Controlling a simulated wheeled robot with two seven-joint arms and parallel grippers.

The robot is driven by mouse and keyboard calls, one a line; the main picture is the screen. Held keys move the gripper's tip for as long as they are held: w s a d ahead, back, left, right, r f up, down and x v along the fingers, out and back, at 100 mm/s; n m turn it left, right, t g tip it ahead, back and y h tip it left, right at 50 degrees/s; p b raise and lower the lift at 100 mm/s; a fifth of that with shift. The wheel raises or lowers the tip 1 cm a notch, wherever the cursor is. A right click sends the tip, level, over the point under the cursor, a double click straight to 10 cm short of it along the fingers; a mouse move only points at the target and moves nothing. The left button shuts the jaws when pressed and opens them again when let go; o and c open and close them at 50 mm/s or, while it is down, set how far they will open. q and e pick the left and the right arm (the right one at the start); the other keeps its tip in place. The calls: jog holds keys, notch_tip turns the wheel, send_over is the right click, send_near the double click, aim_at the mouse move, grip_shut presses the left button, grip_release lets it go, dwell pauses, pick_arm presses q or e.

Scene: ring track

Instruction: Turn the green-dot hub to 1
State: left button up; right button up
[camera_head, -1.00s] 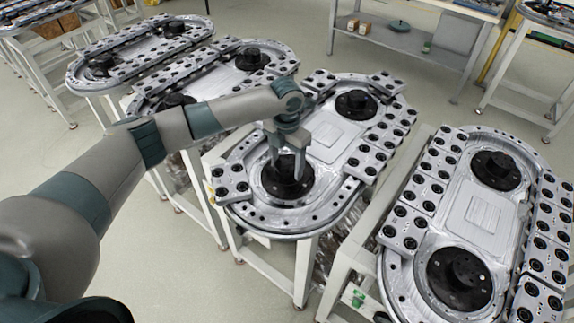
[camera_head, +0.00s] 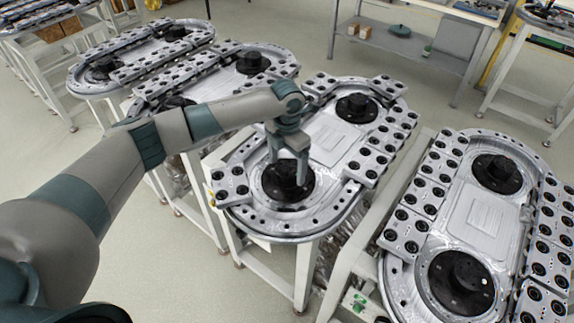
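The middle ring track (camera_head: 330,132) has a black hub (camera_head: 287,190) at its near end and another black hub (camera_head: 357,107) at its far end. My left gripper (camera_head: 290,172) points down at the near hub, its two fingers apart at the raised centre of the hub. I cannot tell whether they press on it. The fingers and wrist hide part of the hub. No green dot or number can be made out on either hub. My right gripper is not in view.
Another ring track (camera_head: 480,215) with two black hubs stands close on the right. More tracks stand at the back left (camera_head: 140,48). A grey shelf table (camera_head: 410,45) is at the back. Pale floor shows between the stands.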

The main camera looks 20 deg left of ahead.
aim_at(287, 169)
pick_arm(q)
jog(key=shift+r+b, duration=0.35)
jog(key=shift+r, duration=0.3)
notch_tip(287, 169, up, 16)
jog(key=b, duration=0.4)
jog(key=shift+b, duration=0.35)
jog(key=shift+s, duration=0.1)
